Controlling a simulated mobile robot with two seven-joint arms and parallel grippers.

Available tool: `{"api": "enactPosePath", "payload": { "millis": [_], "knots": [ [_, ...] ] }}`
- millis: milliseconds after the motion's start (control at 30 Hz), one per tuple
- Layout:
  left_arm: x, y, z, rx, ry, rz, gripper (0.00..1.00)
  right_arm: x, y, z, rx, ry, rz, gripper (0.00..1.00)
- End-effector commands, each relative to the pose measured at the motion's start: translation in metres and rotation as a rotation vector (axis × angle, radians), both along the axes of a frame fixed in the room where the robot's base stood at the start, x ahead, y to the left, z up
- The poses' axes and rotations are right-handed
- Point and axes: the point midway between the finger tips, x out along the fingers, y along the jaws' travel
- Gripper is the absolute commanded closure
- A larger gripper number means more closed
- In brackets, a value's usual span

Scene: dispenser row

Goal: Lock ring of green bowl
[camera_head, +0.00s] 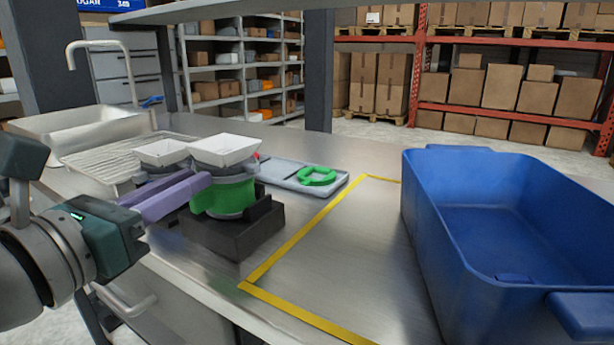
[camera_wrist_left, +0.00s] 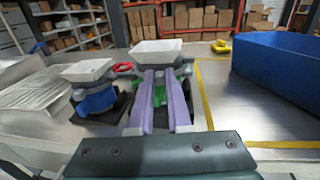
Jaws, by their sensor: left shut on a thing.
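The green bowl (camera_head: 224,197) stands in a dark base (camera_head: 235,232) on the counter, under a white square tray (camera_head: 225,149). A grey ring (camera_head: 238,178) shows around its upper part, just below the white tray. My left gripper (camera_head: 205,182) reaches in from the left, its purple fingers against the bowl's near-left side at ring height. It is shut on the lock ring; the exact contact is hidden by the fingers. In the left wrist view the green bowl (camera_wrist_left: 160,93) shows between the two fingers, below the white tray (camera_wrist_left: 156,52). My right gripper is not in view.
A blue bowl (camera_wrist_left: 97,99) with its own white tray (camera_wrist_left: 87,70) stands close on the left. A green ring-shaped piece (camera_head: 317,176) lies on a grey tray (camera_head: 283,171) behind. A large blue crate (camera_head: 500,215) fills the right. The yellow-taped area (camera_head: 345,250) between is clear.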

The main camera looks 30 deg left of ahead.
Motion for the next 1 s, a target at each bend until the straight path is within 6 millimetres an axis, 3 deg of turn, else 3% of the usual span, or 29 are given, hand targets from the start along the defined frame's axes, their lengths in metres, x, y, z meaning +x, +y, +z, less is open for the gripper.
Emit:
{"api": "enactPosePath", "payload": {
  "millis": [167,200,333,667,1000],
  "knots": [
    [0.000,0.000,0.000,0.000,0.000,0.001,1.00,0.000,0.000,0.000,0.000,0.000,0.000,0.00],
    [0.000,0.000,0.000,0.000,0.000,0.001,0.83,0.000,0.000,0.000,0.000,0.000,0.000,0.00],
    [0.000,0.000,0.000,0.000,0.000,0.001,0.70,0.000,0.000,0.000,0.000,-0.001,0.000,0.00],
    [-0.005,0.000,-0.001,-0.001,0.000,0.001,0.70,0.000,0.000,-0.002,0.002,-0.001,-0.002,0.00],
    [-0.059,-0.003,-0.007,-0.002,0.004,0.004,0.70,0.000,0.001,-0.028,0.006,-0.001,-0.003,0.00]
  ]
}}
